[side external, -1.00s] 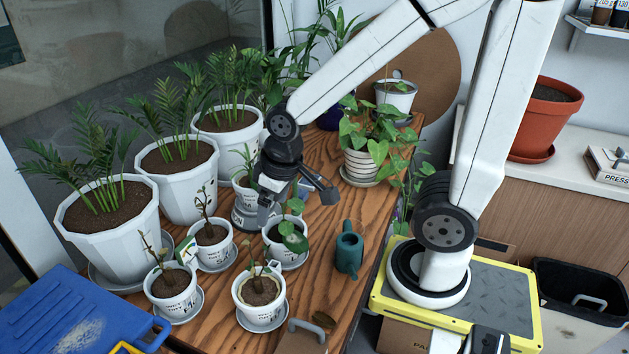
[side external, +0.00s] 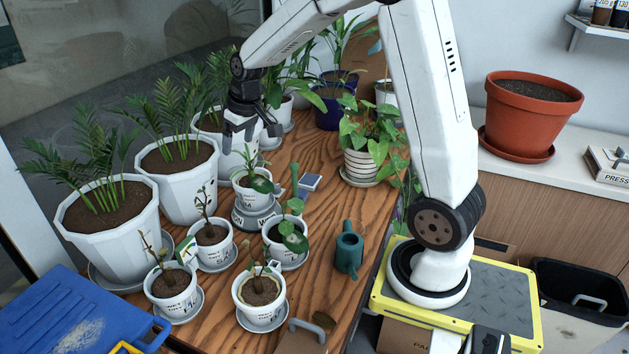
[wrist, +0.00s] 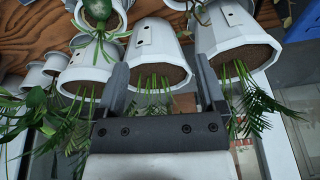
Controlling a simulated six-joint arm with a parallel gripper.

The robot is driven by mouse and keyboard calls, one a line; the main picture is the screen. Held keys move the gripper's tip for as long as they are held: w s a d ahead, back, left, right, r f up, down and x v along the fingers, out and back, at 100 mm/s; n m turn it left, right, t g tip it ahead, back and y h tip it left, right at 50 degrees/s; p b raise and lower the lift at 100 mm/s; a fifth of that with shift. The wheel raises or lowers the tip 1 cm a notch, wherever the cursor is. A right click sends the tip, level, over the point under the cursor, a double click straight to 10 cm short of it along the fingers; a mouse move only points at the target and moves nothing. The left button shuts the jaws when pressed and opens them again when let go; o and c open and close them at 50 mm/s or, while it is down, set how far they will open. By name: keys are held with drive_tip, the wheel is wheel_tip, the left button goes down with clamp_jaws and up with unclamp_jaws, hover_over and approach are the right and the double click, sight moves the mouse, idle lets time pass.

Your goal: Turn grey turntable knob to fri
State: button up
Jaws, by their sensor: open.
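The grey turntable (side external: 243,220) stands on the wooden table, in the middle of the plants. A small white pot (side external: 249,198) with narrow leaves and a round green leaf sits on top of it. Dark marks with white letters run around its rim, too small to read for sure. My gripper (side external: 240,140) is open and empty, up and behind the turntable, in front of the back large white palm pot. In the wrist view my gripper (wrist: 162,88) has its two fingers wide apart with palm pots beyond. I cannot clearly make out the turntable in that view.
Large white palm pots (side external: 177,190) line the left side. Small potted seedlings (side external: 211,250) crowd in front of the turntable.

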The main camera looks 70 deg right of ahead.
drive_tip(key=w+d+m, duration=0.1)
drive_tip(key=w+d, duration=0.2)
drive_tip(key=d, duration=0.4)
drive_tip(key=w+d, duration=0.3)
drive_tip(key=d, duration=0.4)
drive_tip(key=t, duration=0.1)
hover_over(275, 185)
drive_tip(key=s, duration=0.3)
wheel_tip(275, 185, down, 27)
drive_tip(key=shift+s+a+m+h, duration=0.15)
drive_tip(key=shift+a+m+h, duration=0.15)
drive_tip(key=shift+m, duration=0.1)
drive_tip(key=shift+x, duration=3.65)
